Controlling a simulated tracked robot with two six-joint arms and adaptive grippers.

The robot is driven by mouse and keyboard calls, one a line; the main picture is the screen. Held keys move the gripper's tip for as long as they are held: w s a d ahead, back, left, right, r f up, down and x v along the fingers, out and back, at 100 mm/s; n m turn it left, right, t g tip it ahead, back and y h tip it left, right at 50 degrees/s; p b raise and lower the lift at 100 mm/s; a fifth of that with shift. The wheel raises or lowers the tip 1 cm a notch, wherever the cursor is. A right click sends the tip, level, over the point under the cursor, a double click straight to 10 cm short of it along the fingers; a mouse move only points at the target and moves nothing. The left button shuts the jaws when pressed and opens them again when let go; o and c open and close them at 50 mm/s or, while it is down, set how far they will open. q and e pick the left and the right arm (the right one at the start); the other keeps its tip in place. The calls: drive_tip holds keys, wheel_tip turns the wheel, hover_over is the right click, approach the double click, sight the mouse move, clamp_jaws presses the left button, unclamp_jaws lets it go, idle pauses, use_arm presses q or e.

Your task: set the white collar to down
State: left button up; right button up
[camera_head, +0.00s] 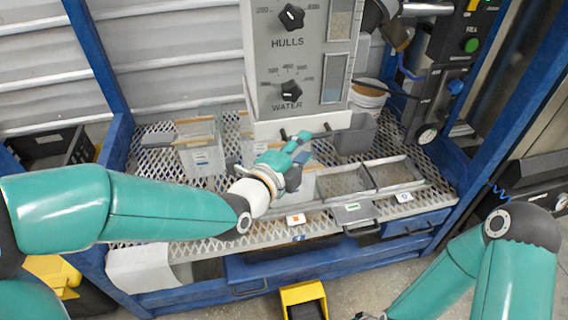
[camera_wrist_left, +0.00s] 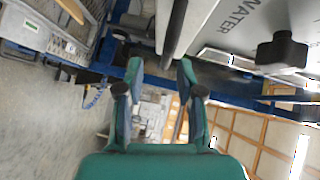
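The white collar (camera_head: 275,128) sits at the bottom of the grey hopper column, under the WATER dial. A dark handle bar (camera_head: 333,132) sticks out from its front. My left gripper (camera_head: 303,146) is in front of the collar at the bar, partly covering it. In the left wrist view the fingers of my left gripper (camera_wrist_left: 160,66) are apart. The dark bar (camera_wrist_left: 176,30) lies ahead, between the lines of the two fingertips. I cannot tell whether they touch it. My right arm is at the lower right, with its gripper mostly cut off by the bottom edge.
The WATER dial (camera_head: 291,90) and HULLS dial (camera_head: 291,17) are above the collar. A grey bin (camera_head: 356,138) stands right of it, and a clear box (camera_head: 200,150) left. Shallow trays (camera_head: 395,172) lie on the mesh shelf in front. A green button (camera_head: 471,45) is at right.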

use_arm(q)
drive_tip(key=f+v, duration=0.1)
drive_tip(key=v, duration=0.6)
drive_tip(key=shift+s+a+r, duration=0.2)
drive_tip(key=shift+s+r, duration=0.2)
drive_tip(key=shift+r, duration=0.05)
